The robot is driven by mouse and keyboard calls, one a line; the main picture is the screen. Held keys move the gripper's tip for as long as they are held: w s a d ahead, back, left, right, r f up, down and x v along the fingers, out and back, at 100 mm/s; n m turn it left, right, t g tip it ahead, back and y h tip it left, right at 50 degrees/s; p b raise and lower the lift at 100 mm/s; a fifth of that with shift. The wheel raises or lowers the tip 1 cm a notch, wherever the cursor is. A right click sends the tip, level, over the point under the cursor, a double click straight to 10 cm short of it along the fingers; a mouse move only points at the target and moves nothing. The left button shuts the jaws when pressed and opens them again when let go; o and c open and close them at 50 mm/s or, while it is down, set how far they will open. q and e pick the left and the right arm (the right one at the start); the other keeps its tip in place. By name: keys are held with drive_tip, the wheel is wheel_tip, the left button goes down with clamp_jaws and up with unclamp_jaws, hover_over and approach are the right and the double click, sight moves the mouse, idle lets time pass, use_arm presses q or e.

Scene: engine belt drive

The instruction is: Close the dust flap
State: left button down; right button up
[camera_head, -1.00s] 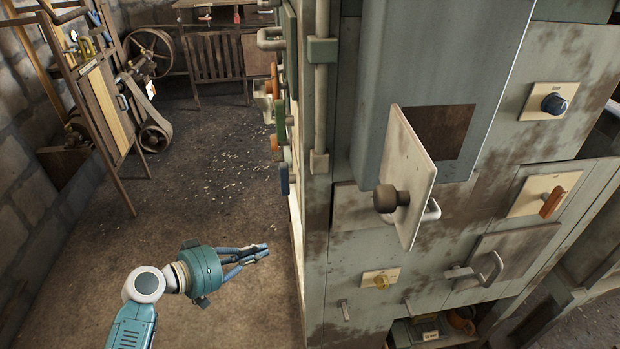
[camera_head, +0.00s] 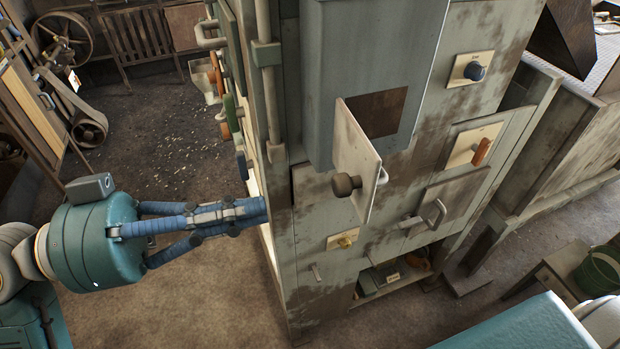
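The dust flap (camera_head: 357,160) is a pale, worn panel with a dark round knob (camera_head: 346,185) on its face. It stands swung out from the dark rectangular opening (camera_head: 377,112) in the grey metal housing. A light handle shows at the flap's far edge. My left gripper (camera_head: 263,210) is left of and below the flap, with its blue fingers pointing right. The fingers come together at the tips with nothing visible between them. The tips appear beside the cabinet's left corner; contact cannot be told. My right gripper is not in view.
A low open compartment holds small items. A green bucket (camera_head: 597,272) stands at right. Floor at left is mostly clear.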

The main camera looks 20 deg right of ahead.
sight(336, 192)
use_arm(q)
drive_tip(key=d+p, duration=0.1)
drive_tip(key=d, duration=0.2)
drive_tip(key=d+p, duration=0.2)
drive_tip(key=d, duration=0.2)
drive_tip(key=shift+s+d+r, duration=0.15)
drive_tip(key=shift+r, duration=0.05)
drive_tip(key=shift+d+f+p, duration=0.15)
drive_tip(key=shift+d+p, duration=0.2)
drive_tip(key=shift+f, duration=0.1)
drive_tip(key=shift+d, duration=0.1)
